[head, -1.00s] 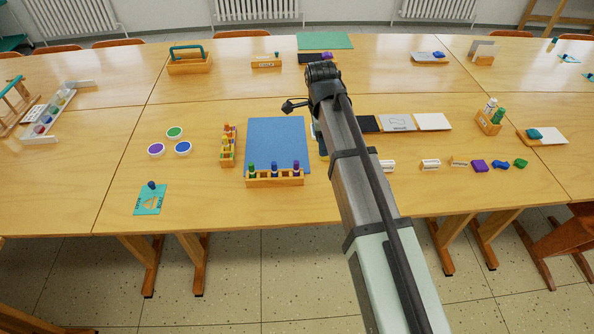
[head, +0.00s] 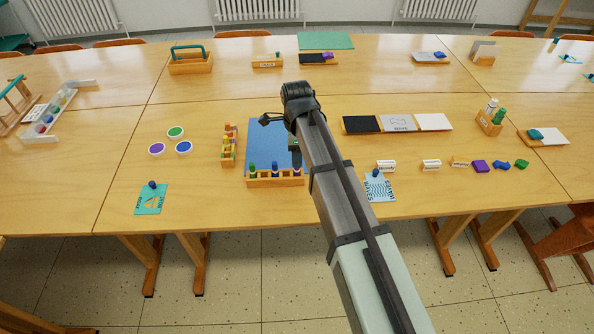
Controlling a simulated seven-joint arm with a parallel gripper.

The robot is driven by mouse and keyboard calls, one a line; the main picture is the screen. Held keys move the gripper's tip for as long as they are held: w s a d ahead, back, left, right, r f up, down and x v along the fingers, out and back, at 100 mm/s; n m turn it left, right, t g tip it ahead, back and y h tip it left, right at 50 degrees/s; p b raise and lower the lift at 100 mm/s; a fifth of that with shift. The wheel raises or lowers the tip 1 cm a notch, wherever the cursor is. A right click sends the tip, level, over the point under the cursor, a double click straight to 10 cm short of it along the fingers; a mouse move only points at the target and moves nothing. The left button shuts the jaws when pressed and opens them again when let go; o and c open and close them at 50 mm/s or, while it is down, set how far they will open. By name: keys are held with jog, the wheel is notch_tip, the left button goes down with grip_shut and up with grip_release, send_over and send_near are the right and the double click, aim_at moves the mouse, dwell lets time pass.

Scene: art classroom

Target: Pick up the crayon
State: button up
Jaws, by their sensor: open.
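A wooden holder (head: 262,183) stands at the front edge of the blue mat (head: 265,142). Several crayon-like sticks stand upright in it: a green one (head: 253,171), a blue one (head: 274,170) and a purple one (head: 297,170). A second wooden holder (head: 227,160) to the left bears red and yellow pieces. I cannot tell which piece is the crayon meant. My gripper (head: 296,159) hangs down past the arm over the right side of the mat, just behind the purple stick in the picture. It is open and holds nothing that I can see; its fingertips are small and partly hidden.
Three paint pots (head: 183,147) lie left of the holders. A teal card (head: 150,201) is at the front left. A patterned card (head: 380,188) and small labelled blocks (head: 431,165) lie to the right of my arm.

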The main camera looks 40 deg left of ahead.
aim_at(297, 171)
jog(key=shift+s+f, duration=0.1)
jog(key=shift+f, duration=2.65)
jog(key=shift+c, duration=0.5)
grip_shut()
